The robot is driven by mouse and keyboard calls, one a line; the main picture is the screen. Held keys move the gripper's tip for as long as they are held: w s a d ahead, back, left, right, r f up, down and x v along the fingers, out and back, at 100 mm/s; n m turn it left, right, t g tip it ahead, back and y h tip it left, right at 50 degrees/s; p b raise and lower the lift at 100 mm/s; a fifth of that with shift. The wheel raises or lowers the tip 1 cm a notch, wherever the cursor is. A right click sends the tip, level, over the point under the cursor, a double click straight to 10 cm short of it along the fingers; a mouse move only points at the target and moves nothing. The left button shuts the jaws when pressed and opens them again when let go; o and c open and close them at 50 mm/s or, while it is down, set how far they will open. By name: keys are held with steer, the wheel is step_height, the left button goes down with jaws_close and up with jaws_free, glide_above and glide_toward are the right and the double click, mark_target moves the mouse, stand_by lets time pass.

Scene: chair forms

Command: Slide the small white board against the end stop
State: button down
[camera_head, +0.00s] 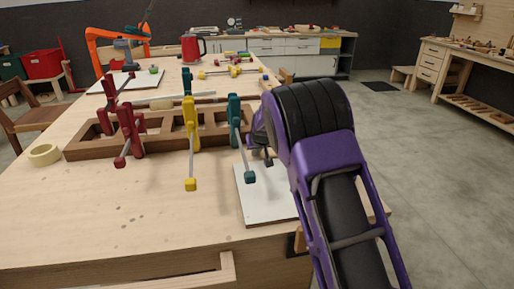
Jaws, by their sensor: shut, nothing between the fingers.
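A small white board (262,206) lies flat on the workbench near its right front corner. My purple arm covers its right part. My gripper (267,160) is at the far edge of this board, shut and empty, pointing down; the arm partly hides it. I cannot tell whether the fingertips touch the board. I cannot clearly make out the end stop; a small wooden block (299,241) shows at the bench's front right edge, partly behind my arm.
A brown wooden frame (85,152) with red, yellow and teal clamps stands just left of the board; a teal clamp's bar (245,160) reaches over the board. A tape roll (44,154) lies at left. Another white board (112,82) lies farther back. The front left bench is clear.

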steer(key=shift+s+d+r, duration=0.15)
steer(key=shift+s+d, duration=0.1)
steer(key=shift+s, duration=0.65)
steer(key=shift+s+d+r, duration=0.1)
steer(key=shift+s+d, duration=0.15)
steer(key=shift+s, duration=0.6)
steer(key=shift+d+b, duration=0.15)
steer(key=shift+b, duration=0.15)
